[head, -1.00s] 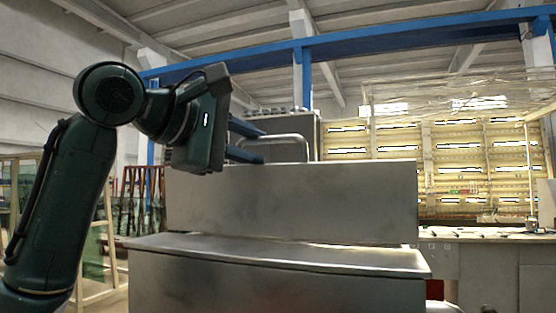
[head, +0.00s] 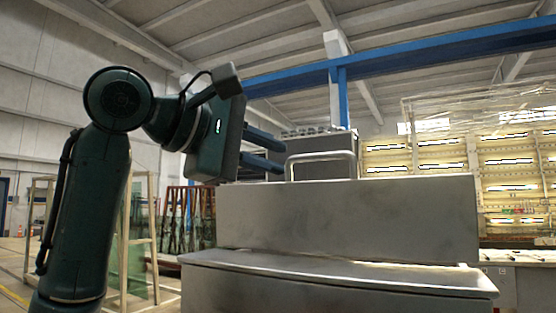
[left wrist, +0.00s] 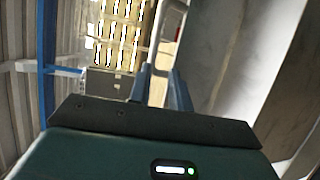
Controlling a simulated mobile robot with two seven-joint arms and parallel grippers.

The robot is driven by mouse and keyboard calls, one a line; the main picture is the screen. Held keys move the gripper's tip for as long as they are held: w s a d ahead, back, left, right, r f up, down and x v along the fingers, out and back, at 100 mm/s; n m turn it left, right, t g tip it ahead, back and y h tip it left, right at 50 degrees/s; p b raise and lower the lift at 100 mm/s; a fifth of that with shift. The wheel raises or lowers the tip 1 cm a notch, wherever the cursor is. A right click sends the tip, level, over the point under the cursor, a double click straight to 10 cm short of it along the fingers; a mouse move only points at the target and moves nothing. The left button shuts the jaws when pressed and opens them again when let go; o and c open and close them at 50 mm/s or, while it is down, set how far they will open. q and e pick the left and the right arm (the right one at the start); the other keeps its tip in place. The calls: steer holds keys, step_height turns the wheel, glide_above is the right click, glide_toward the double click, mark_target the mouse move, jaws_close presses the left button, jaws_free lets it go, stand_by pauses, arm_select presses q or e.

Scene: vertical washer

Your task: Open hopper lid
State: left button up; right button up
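A grey metal hopper fills the centre and right of the head view. Its upright panel (head: 350,215) stands behind a sloping front ledge (head: 330,270). A bent tube handle (head: 320,156) rises behind the panel's top edge. I cannot tell for sure which panel is the lid. My left gripper (head: 284,156) is open and empty, its two blue-grey fingers pointing right, with the tips just left of the handle's left leg. In the left wrist view the open fingers (left wrist: 159,70) show, with the tube handle (left wrist: 183,45) near them and the panel (left wrist: 220,60) at right. My right gripper is out of view.
A grey box-like unit (head: 318,142) stands behind the handle. Framed glass panes (head: 137,240) and a rack (head: 188,215) stand at left. A yellowish slatted wall (head: 520,165) and a counter (head: 525,256) lie at right. A blue beam (head: 400,60) crosses overhead.

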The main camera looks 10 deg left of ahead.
arm_select(q)
steer(key=f+b+v, duration=0.1)
steer(key=b+v, duration=0.1)
steer(key=v, duration=1)
stand_by(0.7)
steer(key=shift+s+f+b, duration=0.1)
steer(key=shift+b, duration=0.3)
